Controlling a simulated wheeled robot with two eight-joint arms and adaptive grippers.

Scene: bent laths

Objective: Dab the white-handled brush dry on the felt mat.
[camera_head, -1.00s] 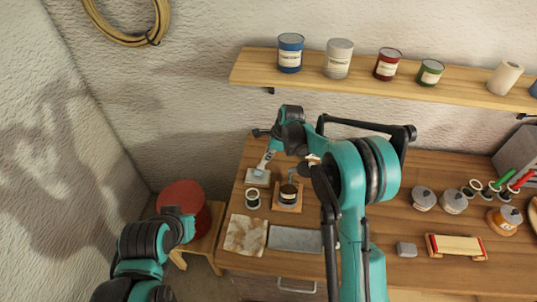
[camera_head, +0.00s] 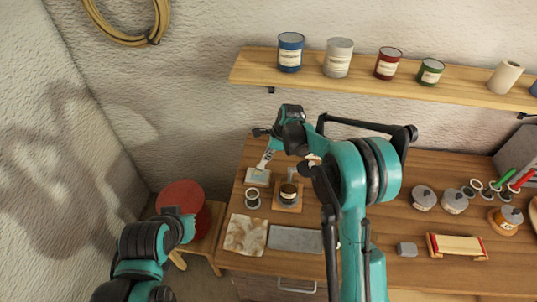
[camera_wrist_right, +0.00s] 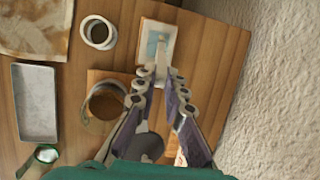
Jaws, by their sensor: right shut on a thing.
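My right gripper (camera_head: 267,151) is at the back left of the workbench, shut on the white-handled brush (camera_head: 265,162). In the right wrist view my right gripper's fingertips (camera_wrist_right: 160,76) close around its pale handle (camera_wrist_right: 163,52). The brush's lower end is over a small pale mat, apparently the felt mat (camera_head: 250,181), which has a light blue area in the right wrist view (camera_wrist_right: 146,61). I cannot tell whether the bristles touch it.
A dark jar (camera_head: 288,192) stands on a wooden square (camera_head: 297,208) beside a small white-rimmed cup (camera_head: 252,199). A stained cloth (camera_head: 245,235) and grey tray (camera_head: 295,239) lie in front. Lidded pots (camera_head: 424,199) stand right. A shelf (camera_head: 455,83) holds cans above.

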